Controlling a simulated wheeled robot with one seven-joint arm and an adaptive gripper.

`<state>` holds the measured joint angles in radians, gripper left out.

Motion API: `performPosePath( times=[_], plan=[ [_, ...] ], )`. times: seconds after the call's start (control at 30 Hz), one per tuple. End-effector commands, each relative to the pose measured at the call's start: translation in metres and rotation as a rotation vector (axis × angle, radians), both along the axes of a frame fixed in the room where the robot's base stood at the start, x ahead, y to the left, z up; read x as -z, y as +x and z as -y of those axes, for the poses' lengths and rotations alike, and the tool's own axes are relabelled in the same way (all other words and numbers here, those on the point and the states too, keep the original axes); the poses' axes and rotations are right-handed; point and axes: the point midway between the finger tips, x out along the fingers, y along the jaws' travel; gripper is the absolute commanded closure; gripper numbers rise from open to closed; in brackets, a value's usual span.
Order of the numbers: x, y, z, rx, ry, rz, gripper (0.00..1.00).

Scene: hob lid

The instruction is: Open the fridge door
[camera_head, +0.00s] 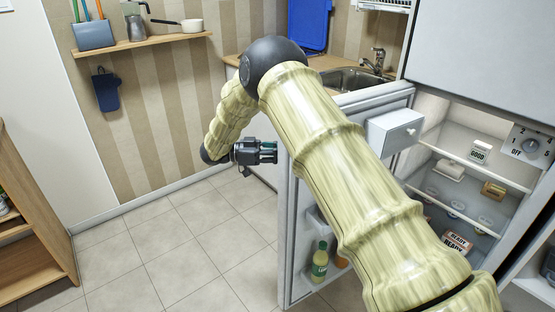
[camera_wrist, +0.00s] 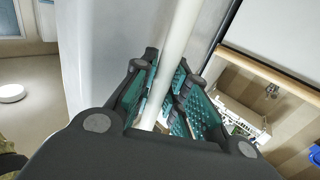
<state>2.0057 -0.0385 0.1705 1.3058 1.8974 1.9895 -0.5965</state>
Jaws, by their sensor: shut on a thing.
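The fridge door (camera_head: 298,258) stands wide open in the head view, swung out toward the left, with its inner side and door shelves showing. The fridge inside (camera_head: 470,190) is lit and in view on the right. My gripper (camera_head: 270,152) is at the outer side of the door, near its free edge. In the wrist view the teal fingers of my gripper (camera_wrist: 165,100) are closed around the white bar handle (camera_wrist: 181,42). The grey outer face of the door (camera_wrist: 105,50) is beside it. My arm hides the middle of the door in the head view.
A bottle (camera_head: 320,262) stands in a door shelf. A counter with a sink (camera_head: 350,80) is behind the door. A wooden shelf unit (camera_head: 28,225) stands at the far left. The tiled floor (camera_head: 165,245) between is clear. A white round object (camera_wrist: 11,93) lies on the floor.

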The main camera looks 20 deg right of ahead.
Motion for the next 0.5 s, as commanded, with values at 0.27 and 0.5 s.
performPosePath(
  times=[0.27,0.5],
  plan=[
    [0.0001,0.0062,0.0114,0.036,0.0,0.0,1.0],
    [-0.0003,0.0068,0.0121,0.038,-0.001,0.0,1.0]
  ],
)
